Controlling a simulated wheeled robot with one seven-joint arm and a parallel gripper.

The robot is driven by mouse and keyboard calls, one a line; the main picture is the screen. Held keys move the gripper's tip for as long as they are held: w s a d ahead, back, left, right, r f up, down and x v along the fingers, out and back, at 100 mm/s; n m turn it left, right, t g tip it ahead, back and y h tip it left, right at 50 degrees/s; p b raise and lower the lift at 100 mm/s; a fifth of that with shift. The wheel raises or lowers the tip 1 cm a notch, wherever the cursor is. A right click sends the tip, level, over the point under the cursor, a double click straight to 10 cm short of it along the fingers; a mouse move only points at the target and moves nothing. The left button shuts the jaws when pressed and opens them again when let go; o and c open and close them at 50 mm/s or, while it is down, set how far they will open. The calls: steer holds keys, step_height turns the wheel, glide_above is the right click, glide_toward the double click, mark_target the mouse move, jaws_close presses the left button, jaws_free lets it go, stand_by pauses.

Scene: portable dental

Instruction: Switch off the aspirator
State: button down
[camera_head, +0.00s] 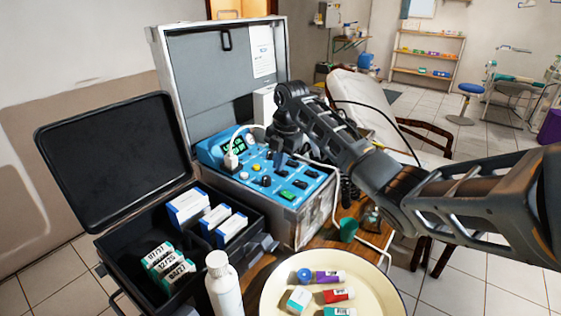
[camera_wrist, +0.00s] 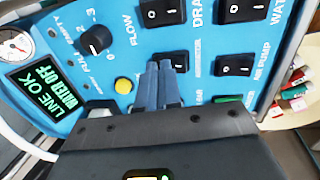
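The blue control panel (camera_head: 213,151) sits in an open grey case on the table. In the wrist view the panel (camera_wrist: 140,52) carries several black rocker switches marked I and O. One switch (camera_wrist: 160,12) is at the top, another (camera_wrist: 242,8) at upper right, and one (camera_wrist: 235,65) at right beside the words AIR PUMP. My gripper (camera_wrist: 160,66) has its fingers together, nothing between them, pointing at the panel; they partly hide a switch (camera_wrist: 181,60). I cannot tell if they touch it. I can read no aspirator label. In the head view my gripper (camera_head: 277,158) is over the panel.
A yellow button (camera_wrist: 123,86), black knob (camera_wrist: 95,40) and a display (camera_wrist: 42,92) reading LINE OK, WATER OFF are left of the fingers. A white bottle (camera_head: 223,285), an open black box (camera_head: 263,225) and a cream tray (camera_head: 392,292) stand in front of the panel.

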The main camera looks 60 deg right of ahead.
steer(key=shift+s+a+f, duration=0.1)
steer(key=shift+s+f, duration=0.1)
steer(key=shift+f, duration=0.25)
steer(key=shift+s+f+p, duration=0.1)
steer(key=shift+s+p, duration=0.5)
steer(key=shift+s, duration=0.15)
